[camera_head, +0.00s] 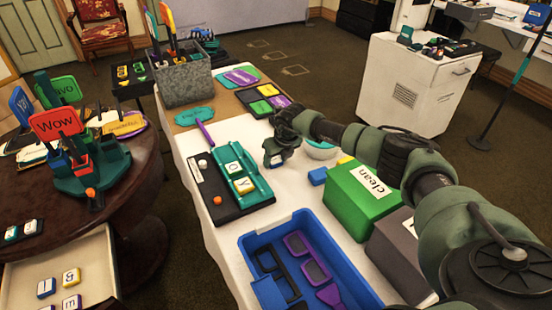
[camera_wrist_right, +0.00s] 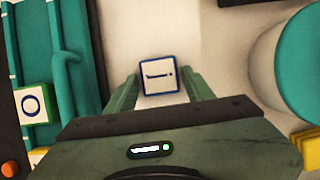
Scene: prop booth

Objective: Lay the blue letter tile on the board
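The blue-edged white letter tile (camera_wrist_right: 158,75) lies on the white table, with a dark mark on its face. My right gripper (camera_wrist_right: 161,88) is open, its fingers on either side of the tile's near part with gaps showing. In the head view the right gripper (camera_head: 277,158) points down just right of the board. The black board (camera_head: 216,207) carries a teal rack (camera_head: 251,196) with two letter tiles standing in it, O (camera_head: 234,170) and Y (camera_head: 244,186). The rack (camera_wrist_right: 71,85) and O tile (camera_wrist_right: 33,103) also show in the wrist view. My left gripper is out of view.
A teal-and-white bowl (camera_head: 321,151), a small blue block (camera_head: 317,176) and a green box (camera_head: 360,197) stand right of the gripper. A blue bin (camera_head: 246,243) with glasses props is in front. More tiles lie in a drawer (camera_head: 84,262) at lower left.

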